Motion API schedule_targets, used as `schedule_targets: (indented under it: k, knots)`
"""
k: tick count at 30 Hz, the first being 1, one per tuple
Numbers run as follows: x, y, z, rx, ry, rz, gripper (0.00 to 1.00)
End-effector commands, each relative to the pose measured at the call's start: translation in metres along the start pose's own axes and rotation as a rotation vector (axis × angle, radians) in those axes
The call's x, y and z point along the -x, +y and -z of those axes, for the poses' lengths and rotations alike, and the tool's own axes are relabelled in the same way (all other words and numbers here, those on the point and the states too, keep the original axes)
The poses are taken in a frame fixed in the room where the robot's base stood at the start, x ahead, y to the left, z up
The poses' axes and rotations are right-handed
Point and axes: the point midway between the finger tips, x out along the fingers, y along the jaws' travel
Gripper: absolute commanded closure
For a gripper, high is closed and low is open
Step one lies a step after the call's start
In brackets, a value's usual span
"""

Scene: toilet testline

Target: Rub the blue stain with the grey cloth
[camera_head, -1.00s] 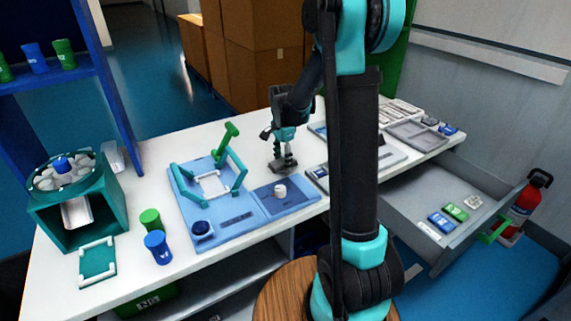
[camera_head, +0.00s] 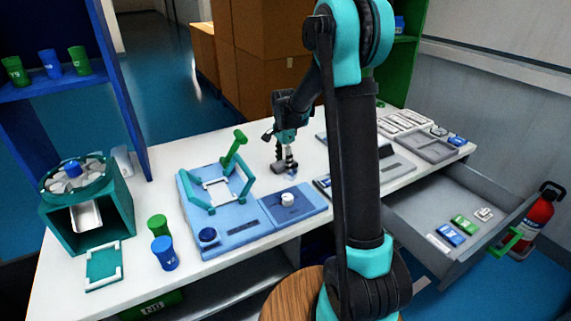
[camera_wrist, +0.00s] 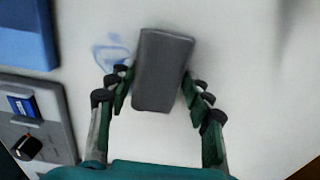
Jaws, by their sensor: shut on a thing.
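The grey cloth (camera_wrist: 163,68) is a small thick block held between the fingers of my gripper (camera_wrist: 158,88) in the wrist view. The blue stain (camera_wrist: 111,54) is a set of faint blue scribbled lines on the white table, just left of the cloth, with part perhaps hidden under it. In the head view my gripper (camera_head: 284,166) points down at the table behind the blue fixture board. The cloth is at or very near the table surface; contact cannot be told. A bit of the stain (camera_head: 291,174) shows beside the gripper's tip.
The blue board (camera_head: 245,232) with a green clamp frame (camera_head: 243,182) stands in front and left of my gripper. A grey device (camera_head: 395,164) and trays (camera_head: 435,146) are on the right. An open drawer (camera_head: 408,218) juts out at the right.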

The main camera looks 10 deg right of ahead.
Motion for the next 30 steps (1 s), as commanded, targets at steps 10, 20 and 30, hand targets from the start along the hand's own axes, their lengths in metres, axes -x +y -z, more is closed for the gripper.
schedule_targets:
  k: [10, 20, 30]
  knots:
    - [-0.001, -0.029, 0.000, 0.000, 0.000, 0.001, 0.72]
    - [0.001, -0.033, 0.000, -0.001, 0.000, 0.001, 0.72]
    - [0.001, -0.009, 0.000, 0.000, 0.000, 0.000, 0.72]
